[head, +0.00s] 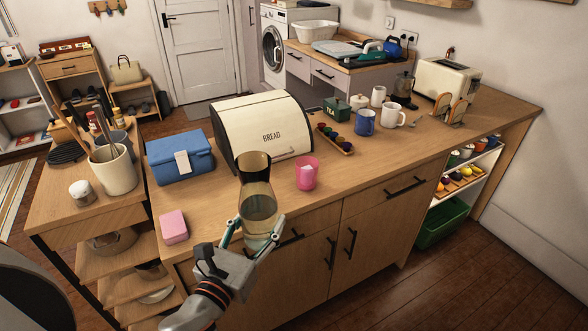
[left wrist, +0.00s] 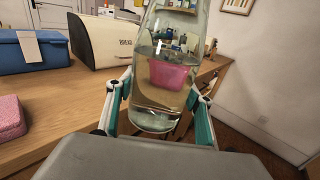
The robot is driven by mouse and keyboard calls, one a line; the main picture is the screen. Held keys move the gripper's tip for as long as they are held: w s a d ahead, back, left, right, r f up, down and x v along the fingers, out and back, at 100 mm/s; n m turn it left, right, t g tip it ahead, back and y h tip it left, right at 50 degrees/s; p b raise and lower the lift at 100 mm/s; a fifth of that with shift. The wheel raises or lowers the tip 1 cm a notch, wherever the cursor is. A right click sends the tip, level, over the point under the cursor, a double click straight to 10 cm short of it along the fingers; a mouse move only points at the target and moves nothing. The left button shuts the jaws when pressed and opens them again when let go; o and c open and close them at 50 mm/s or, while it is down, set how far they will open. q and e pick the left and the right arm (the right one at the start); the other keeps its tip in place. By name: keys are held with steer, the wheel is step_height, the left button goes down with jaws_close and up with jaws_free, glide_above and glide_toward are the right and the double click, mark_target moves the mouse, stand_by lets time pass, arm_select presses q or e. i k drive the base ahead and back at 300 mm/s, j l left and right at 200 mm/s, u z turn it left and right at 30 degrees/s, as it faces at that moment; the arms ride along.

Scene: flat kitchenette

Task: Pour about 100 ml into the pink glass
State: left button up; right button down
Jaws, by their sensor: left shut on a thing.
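The pink glass (head: 306,174) stands upright on the wooden counter, in front of the bread bin's right end. A clear glass carafe (head: 258,207) with a flared, dark-looking top holds clear liquid. My left gripper (head: 252,240) is shut around the carafe's lower part and holds it roughly upright by the counter's front edge, left of the pink glass and nearer me. In the left wrist view the carafe (left wrist: 160,100) stands between both fingers (left wrist: 160,112), and a pink shape, likely the glass, shows through it. My right gripper is not in view.
A cream bread bin (head: 262,135), blue box (head: 180,156) and pink sponge (head: 173,226) are on the counter. A rack of colored pods (head: 335,139) and several mugs (head: 393,116) stand farther right. Counter right of the pink glass is clear.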

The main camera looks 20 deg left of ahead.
mark_target(306, 179)
steer(key=l+u, duration=0.35)
steer(key=l, duration=0.25)
steer(key=l+u, duration=0.35)
steer(key=l, duration=0.2)
steer(key=k+l+u, duration=0.1)
steer(key=l+u, duration=0.25)
steer(key=l, duration=0.25)
steer(key=i+l, duration=0.15)
steer(key=i, duration=0.35)
steer(key=i+l, duration=0.1)
steer(key=i, duration=0.4)
steer(key=u, duration=0.05)
